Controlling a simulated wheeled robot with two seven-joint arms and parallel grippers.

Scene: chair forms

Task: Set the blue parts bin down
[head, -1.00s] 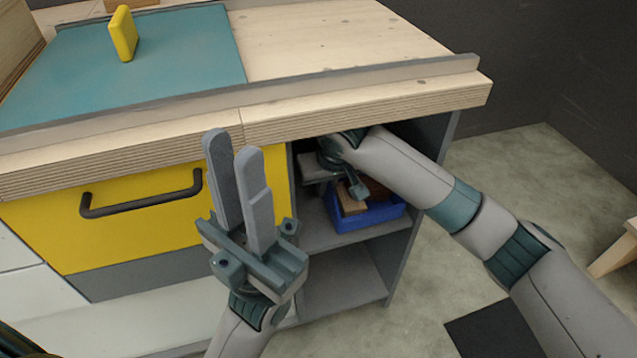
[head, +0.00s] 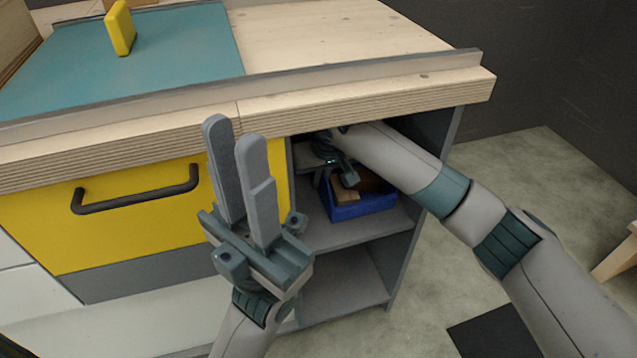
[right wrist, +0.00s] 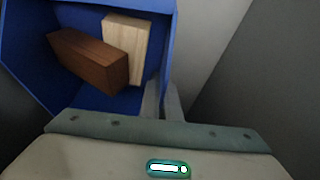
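The blue parts bin (head: 366,208) is inside the upper open compartment under the workbench; in the right wrist view its blue wall (right wrist: 30,60) shows at the left. It holds a dark brown block (right wrist: 88,60) and a pale wood block (right wrist: 126,42). My right gripper (right wrist: 162,100) reaches into the compartment, its fingers close together on either side of the bin's wall. The bin looks level, at or just over the shelf board (head: 345,233); I cannot tell whether it touches. My left gripper (head: 232,142) is empty, its fingers apart, in front of the yellow drawer.
The benchtop edge (head: 370,98) overhangs the compartment, close above my right arm. The yellow drawer (head: 140,230) with a dark handle (head: 135,192) is to the left. A yellow block (head: 120,28) stands on the teal mat (head: 150,65). The lower compartment (head: 345,285) looks empty.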

